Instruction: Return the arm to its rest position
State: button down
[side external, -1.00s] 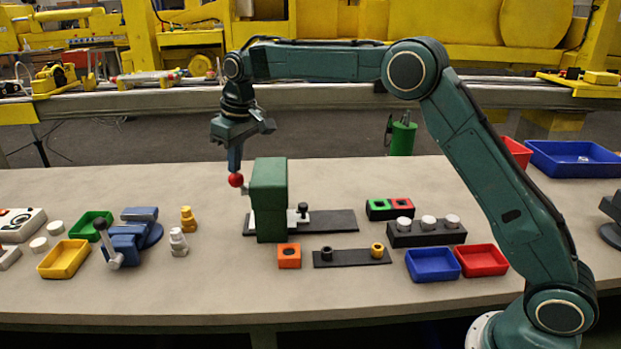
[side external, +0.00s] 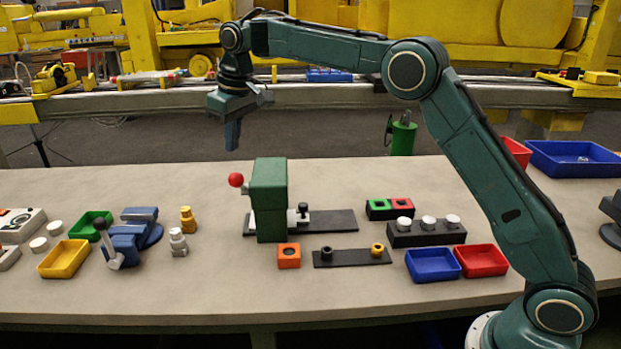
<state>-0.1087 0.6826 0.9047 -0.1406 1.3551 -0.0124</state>
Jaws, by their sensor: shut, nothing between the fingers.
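My gripper (side external: 232,136) hangs pointing down above the table, up and to the left of the green press (side external: 269,205). Its fingers are shut with nothing between them. It is apart from the red ball knob (side external: 236,180) on the press's lever, which sits just below the fingertips in the picture. The press stands on a dark base plate (side external: 335,221).
An orange block (side external: 289,256) and a dark strip (side external: 340,259) with two collars lie in front of the press. A blue vise (side external: 128,240) and trays stand left. A black block with white caps (side external: 426,236) and blue and red trays (side external: 433,266) lie right.

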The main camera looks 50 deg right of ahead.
jog(key=s+d+r+m+t, duration=0.15)
jog(key=s+r, duration=0.25)
jog(key=s, duration=0.6)
jog(key=s+d+r, duration=0.3)
jog(key=s+r, duration=0.1)
jog(key=s, duration=0.6)
jog(key=s+d+f+t, duration=0.1)
jog(key=s+f, duration=0.3)
jog(key=s, duration=0.7)
jog(key=s+d+f+m+t, duration=0.1)
jog(key=s+f, duration=0.4)
jog(key=s, duration=0.6)
jog(key=shift+s+d+h, duration=0.15)
jog(key=shift+d+h, duration=0.15)
jog(key=shift+d, duration=0.45)
